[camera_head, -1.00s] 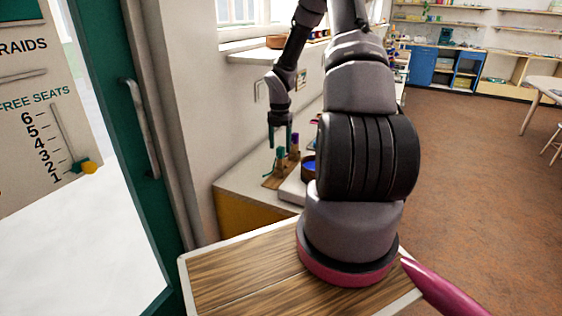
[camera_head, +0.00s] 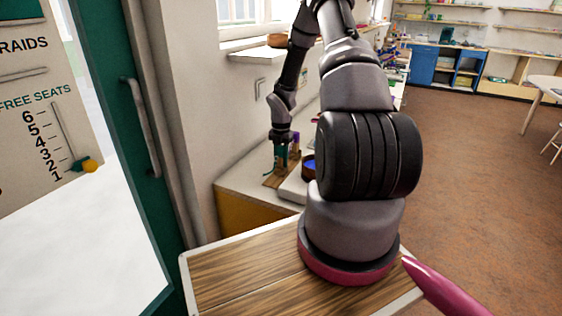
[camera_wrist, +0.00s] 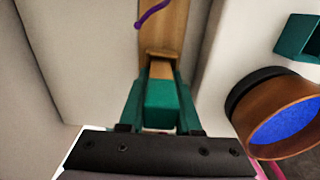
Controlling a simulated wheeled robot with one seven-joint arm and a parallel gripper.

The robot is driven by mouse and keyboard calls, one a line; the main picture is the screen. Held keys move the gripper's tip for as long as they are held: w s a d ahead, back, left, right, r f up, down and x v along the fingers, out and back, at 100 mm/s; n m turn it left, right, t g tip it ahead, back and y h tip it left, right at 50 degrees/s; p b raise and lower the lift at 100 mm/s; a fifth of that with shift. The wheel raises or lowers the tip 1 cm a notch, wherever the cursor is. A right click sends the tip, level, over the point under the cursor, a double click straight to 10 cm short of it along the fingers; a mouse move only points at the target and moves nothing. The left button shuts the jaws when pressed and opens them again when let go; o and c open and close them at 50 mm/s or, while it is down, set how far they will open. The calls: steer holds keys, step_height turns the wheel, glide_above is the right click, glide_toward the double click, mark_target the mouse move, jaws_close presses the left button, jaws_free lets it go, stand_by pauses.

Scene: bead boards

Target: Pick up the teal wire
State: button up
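In the head view, a thin teal end (camera_head: 267,174) lies low at the left of the stand. My gripper (camera_wrist: 160,88) has its teal fingers on either side of the block. The gaps beside the block are too small to tell whether the fingers touch it. In the head view my gripper (camera_head: 282,158) is down at the stand and partly hides the teal piece.
The wooden board (camera_wrist: 176,30) carries a purple wire (camera_wrist: 153,12) beyond the teal piece. A round brown bowl with blue contents (camera_wrist: 285,118) and a teal open box (camera_wrist: 298,36) are to the right. A wall stands to the left of the counter (camera_head: 240,186).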

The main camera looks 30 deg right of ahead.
jaws_close()
steer(key=shift+r, duration=0.1)
